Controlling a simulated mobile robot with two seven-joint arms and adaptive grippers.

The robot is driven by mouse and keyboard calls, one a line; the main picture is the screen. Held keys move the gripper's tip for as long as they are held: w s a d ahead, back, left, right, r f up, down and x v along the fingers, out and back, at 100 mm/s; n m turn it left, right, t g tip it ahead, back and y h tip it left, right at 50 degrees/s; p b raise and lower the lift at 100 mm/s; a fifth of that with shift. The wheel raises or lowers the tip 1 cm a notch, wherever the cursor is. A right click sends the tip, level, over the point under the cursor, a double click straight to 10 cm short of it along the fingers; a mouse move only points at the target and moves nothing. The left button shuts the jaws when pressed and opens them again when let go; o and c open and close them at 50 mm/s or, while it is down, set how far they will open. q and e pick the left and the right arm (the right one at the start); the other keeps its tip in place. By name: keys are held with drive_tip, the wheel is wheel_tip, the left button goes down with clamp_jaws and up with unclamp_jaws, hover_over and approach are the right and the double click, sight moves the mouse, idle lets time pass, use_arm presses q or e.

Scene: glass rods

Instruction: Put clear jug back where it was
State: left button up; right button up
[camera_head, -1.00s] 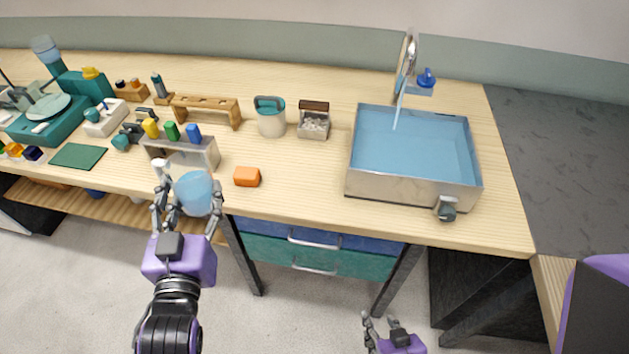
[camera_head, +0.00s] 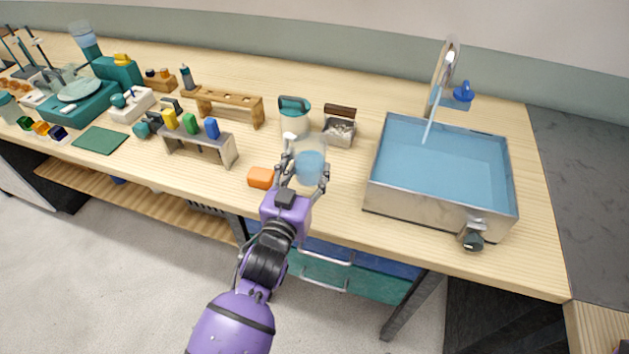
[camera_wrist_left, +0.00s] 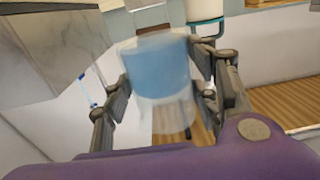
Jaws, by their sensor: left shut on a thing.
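The clear jug (camera_head: 310,165) holds blue liquid and is in my left gripper (camera_head: 304,178), whose fingers are closed around it. In the head view it is over the front part of the bench, right of the orange block. In the left wrist view the jug (camera_wrist_left: 163,75) is between the two fingers and looks blurred and see-through. My right gripper does not show in the head view.
An orange block (camera_head: 261,178) lies just left of the jug. Behind it stand a white pot with a teal rim (camera_head: 294,119) and a box of pale pieces (camera_head: 339,132). The sink (camera_head: 375,196) is to the right. A rack with coloured stoppers (camera_head: 229,149) stands left.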

use_arm(q)
drive_tip(key=f, duration=0.1)
drive_tip(key=w+d+f, duration=0.1)
drive_tip(key=shift+w+d+f, duration=0.1)
drive_tip(key=shift+w+f, duration=0.15)
drive_tip(key=shift+f, duration=0.05)
drive_tip(key=shift+w+d+f, duration=0.25)
drive_tip(key=shift+w+f, duration=0.1)
drive_tip(key=shift+f, duration=0.1)
wheel_tip(320, 180, down, 3)
drive_tip(key=shift+f+b, duration=0.1)
drive_tip(key=shift+b, duration=0.25)
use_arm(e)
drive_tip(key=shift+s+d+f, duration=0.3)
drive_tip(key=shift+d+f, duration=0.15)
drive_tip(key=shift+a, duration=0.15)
use_arm(q)
drive_tip(key=shift+f, duration=0.25)
drive_tip(key=o, duration=1.3)
